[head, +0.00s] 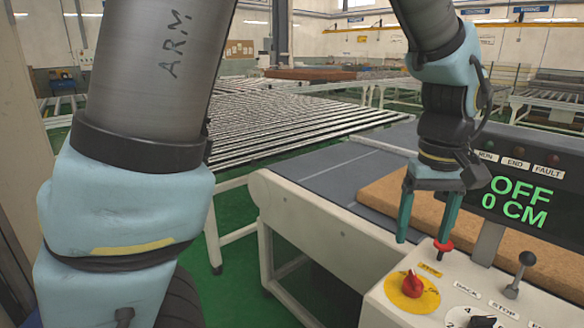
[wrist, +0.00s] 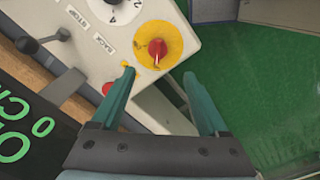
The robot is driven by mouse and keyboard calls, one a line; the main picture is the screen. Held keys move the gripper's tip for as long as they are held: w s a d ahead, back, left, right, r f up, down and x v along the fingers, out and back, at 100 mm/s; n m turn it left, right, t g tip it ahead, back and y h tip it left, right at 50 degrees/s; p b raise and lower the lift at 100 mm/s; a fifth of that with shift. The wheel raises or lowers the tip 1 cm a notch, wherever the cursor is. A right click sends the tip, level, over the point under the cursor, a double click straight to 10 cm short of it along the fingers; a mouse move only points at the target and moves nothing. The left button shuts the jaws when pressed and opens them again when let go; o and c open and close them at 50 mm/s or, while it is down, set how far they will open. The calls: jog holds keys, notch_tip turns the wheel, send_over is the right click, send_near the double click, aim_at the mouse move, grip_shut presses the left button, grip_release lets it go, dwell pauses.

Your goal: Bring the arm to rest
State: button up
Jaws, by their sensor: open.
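My gripper (head: 424,238) is open and empty in the head view, fingers pointing down over the control panel (head: 375,310). Its teal fingers also show in the wrist view (wrist: 160,95). One fingertip appears close to the red button (head: 443,247); I cannot tell whether they touch. A red rotary knob on a yellow disc (head: 428,298) is on the panel near the fingers. It also shows in the wrist view (wrist: 157,48). My arm's large links fill the left of the head view.
The display (head: 515,205) reads OFF and 0 CM. A black lever (head: 520,272) stands on the panel. A brown mattress slab (head: 385,195) lies on the conveyor (head: 345,180) behind my gripper. A roller table (head: 270,120) is further back. Green floor (head: 240,268) is clear to the left.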

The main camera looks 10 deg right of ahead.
jog(key=w+a+f, duration=0.2)
jog(key=w+a, duration=0.6)
jog(key=w+a+f, duration=0.1)
jog(key=w+a, duration=0.1)
jog(key=a, duration=1.1)
jog(key=w+a+f+n+t, duration=0.1)
jog(key=w+a+f, duration=0.1)
jog(key=a, duration=1.1)
jog(key=shift+w+a+f+t, duration=0.2)
jog(key=shift+a+f+t, duration=0.1)
jog(key=shift+a, duration=0.05)
